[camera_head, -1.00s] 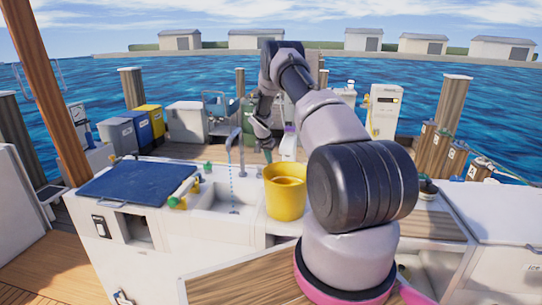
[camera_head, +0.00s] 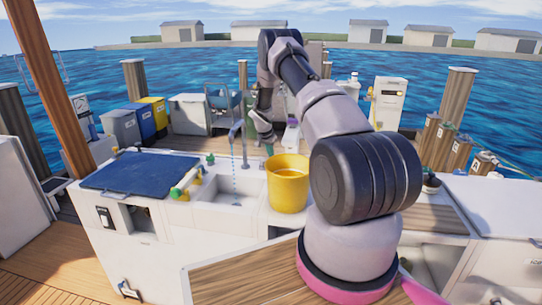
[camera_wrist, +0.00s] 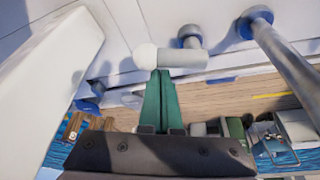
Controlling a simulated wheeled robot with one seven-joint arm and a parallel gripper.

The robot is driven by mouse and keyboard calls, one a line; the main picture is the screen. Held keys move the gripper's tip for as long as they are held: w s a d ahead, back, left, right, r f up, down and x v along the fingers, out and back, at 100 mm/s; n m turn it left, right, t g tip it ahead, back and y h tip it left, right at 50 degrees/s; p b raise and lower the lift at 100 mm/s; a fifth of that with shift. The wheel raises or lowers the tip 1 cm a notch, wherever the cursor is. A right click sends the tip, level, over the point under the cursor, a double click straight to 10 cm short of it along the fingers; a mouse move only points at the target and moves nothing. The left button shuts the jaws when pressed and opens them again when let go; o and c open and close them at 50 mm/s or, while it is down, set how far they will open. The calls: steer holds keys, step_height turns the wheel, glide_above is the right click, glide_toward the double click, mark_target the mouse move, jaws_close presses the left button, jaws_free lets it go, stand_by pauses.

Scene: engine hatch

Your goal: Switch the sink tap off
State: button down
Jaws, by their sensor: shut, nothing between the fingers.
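The sink (camera_head: 228,195) is a white basin in the counter, left of the yellow bucket. The grey tap (camera_head: 241,146) stands at its back edge, and a thin blue dotted stream of water (camera_head: 234,178) falls from it into the basin. My gripper (camera_head: 269,150) is behind the bucket, right of the tap. In the wrist view my green fingers (camera_wrist: 162,78) are shut and empty. Their tips are at a short grey lever (camera_wrist: 182,58) with a white rounded end; I cannot tell if they touch. The tap's grey pipe (camera_wrist: 288,62) shows to the right.
A yellow bucket (camera_head: 287,188) stands on the counter right of the sink, close to my gripper. A dark blue lid (camera_head: 140,172) and yellow-green fittings (camera_head: 182,188) are to the left. A large white surface (camera_wrist: 45,80) fills the wrist view's left side.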

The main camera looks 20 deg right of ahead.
steer(key=shift+s+a+m, duration=0.1)
steer(key=shift+a+m, duration=0.05)
steer(key=shift+m, duration=0.15)
steer(key=m, duration=0.1)
steer(key=a+m+g, duration=0.1)
steer(key=m, duration=0.1)
steer(key=shift+s+h, duration=0.3)
steer(key=shift+s, duration=0.1)
steer(key=m, duration=0.1)
steer(key=m+g, duration=0.1)
steer(key=m, duration=0.1)
steer(key=a+m, duration=0.1)
steer(key=shift+s+m+g, duration=0.3)
steer(key=shift+s, duration=0.1)
steer(key=shift+s+a, duration=0.15)
steer(key=shift+a, duration=0.45)
steer(key=shift+d, duration=0.1)
